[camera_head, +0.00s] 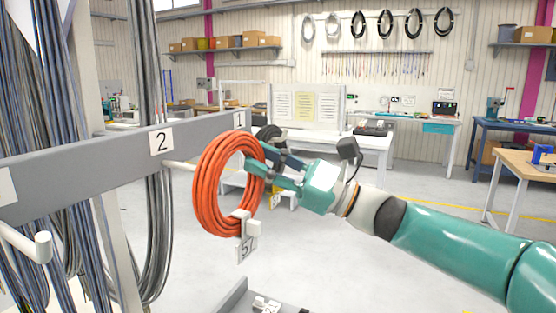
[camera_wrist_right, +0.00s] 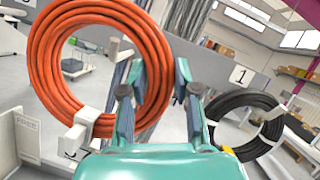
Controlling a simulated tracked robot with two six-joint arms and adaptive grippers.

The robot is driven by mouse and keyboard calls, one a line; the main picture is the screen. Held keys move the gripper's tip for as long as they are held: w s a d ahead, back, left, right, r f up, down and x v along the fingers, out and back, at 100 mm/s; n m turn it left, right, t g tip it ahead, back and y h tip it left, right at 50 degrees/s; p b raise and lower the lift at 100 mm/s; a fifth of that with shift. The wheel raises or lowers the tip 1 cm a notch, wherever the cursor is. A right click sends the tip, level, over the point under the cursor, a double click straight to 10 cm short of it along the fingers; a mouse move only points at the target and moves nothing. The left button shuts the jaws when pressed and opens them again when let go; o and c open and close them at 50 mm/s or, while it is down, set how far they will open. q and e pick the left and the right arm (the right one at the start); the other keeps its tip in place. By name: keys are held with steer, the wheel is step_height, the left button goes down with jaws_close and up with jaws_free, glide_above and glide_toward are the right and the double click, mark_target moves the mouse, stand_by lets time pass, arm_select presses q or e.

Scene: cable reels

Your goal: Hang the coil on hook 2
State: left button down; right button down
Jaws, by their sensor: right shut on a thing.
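The orange coil (camera_head: 201,185) hangs upright in the air beside the grey rail (camera_head: 100,152), with a white clip and tag (camera_head: 246,246) at its bottom. My right gripper (camera_head: 252,164) is shut on the coil's right side. In the right wrist view the coil (camera_wrist_right: 45,75) fills the left, and its right strand passes between the fingers (camera_wrist_right: 157,92). Hook 2 (camera_head: 181,165) is a pale peg below the label 2 (camera_head: 161,142) and points towards the coil. My left gripper is out of view.
A black coil (camera_wrist_right: 240,124) is close right of my right gripper, below the label 1 (camera_wrist_right: 240,75). Another peg (camera_head: 42,244) juts out at the lower left. Grey cable bundles (camera_head: 155,235) hang behind the rail. The floor beyond is open.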

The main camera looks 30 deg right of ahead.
mark_target(249, 175)
steer(key=w+a+f, duration=0.2)
steer(key=w+a, duration=0.2)
steer(key=w, duration=0.1)
steer(key=shift+f+b, duration=0.4)
stand_by(0.4)
steer(key=shift+w, duration=0.1)
steer(key=shift+c, duration=0.7)
jaws_free()
stand_by(0.3)
steer(key=shift+s+d+b, duration=0.55)
steer(key=shift+s+d, duration=0.35)
steer(key=shift+s, duration=0.3)
steer(key=s+d+b, duration=0.2)
steer(key=s+d, duration=0.3)
steer(key=s, duration=0.1)
steer(key=shift+s, duration=0.15)
